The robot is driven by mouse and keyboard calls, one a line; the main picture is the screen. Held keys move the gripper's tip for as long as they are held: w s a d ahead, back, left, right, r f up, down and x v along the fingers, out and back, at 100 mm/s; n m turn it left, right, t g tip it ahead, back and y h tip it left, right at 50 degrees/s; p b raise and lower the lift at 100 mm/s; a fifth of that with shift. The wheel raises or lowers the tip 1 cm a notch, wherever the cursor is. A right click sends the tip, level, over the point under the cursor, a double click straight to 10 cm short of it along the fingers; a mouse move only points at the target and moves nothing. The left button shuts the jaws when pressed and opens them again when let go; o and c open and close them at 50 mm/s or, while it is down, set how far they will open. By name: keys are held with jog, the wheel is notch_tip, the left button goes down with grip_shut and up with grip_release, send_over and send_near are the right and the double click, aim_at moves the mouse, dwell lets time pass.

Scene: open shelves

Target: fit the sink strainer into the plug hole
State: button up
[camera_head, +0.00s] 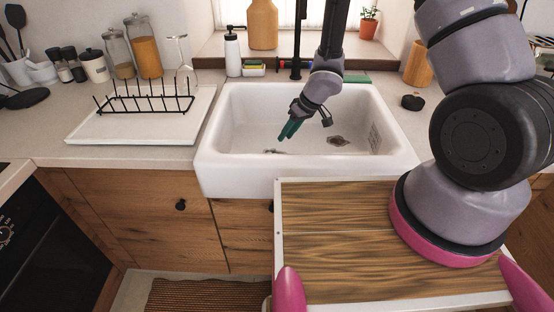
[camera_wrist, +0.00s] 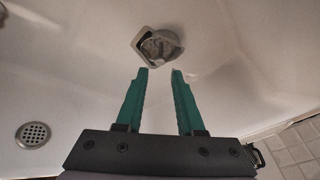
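My gripper (camera_head: 289,130) reaches into the white sink with its green fingers pointing down and left. In the wrist view my gripper (camera_wrist: 160,72) is open, with nothing between the fingers. Just beyond the fingertips is a grey metal piece (camera_wrist: 158,46) with a round, hollow-looking part and an angular edge. A round perforated metal disc (camera_wrist: 33,135) shows at the lower left. I cannot tell for sure which is the strainer and which the plug hole. In the head view one round metal fitting (camera_head: 338,141) shows on the sink floor; a dark piece (camera_head: 274,151) is partly hidden by the front rim.
The sink's white rim (camera_head: 300,163) surrounds the gripper. A drying rack (camera_head: 147,103) stands on a white tray to the left. A soap bottle (camera_head: 233,52) and sponge (camera_head: 253,69) are behind the sink. A dark round object (camera_head: 412,102) lies on the right counter.

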jog(key=x, duration=0.9)
jog(key=shift+w+a+f, duration=0.15)
jog(key=shift+a+f, duration=0.1)
grip_shut()
dwell(1.1)
